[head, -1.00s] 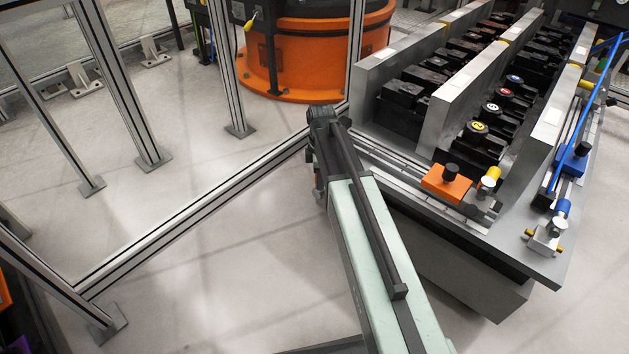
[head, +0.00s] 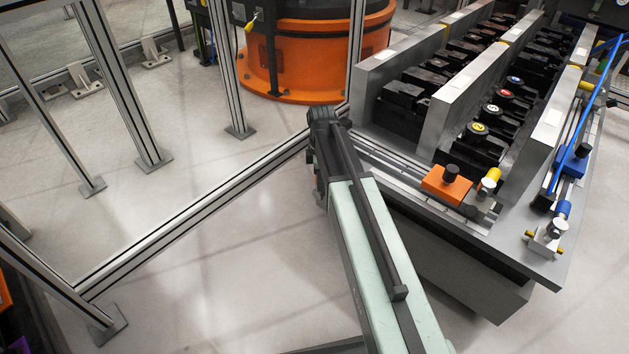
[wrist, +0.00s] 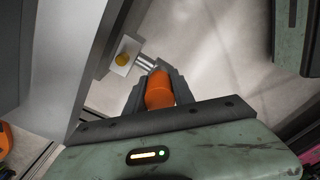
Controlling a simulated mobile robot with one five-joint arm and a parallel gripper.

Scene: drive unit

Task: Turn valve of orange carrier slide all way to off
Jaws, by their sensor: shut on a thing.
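The orange carrier slide (head: 446,186) with a black knob sits on a rail at the near edge of the bench in the head view. The orange valve (wrist: 158,90) is a short cylinder on a silver stem in the wrist view. My gripper (wrist: 157,82) is shut on this orange valve, one dark finger on each side. In the head view, my arm hides the gripper and orange valve. I cannot read the valve's angle exactly.
A blue slide (head: 574,160) with a blue valve (head: 563,209) is on the right side. Grey upright plates (head: 470,95) stand on the bench. Fence posts (head: 225,65) stand left; open floor (head: 225,255) lies nearer.

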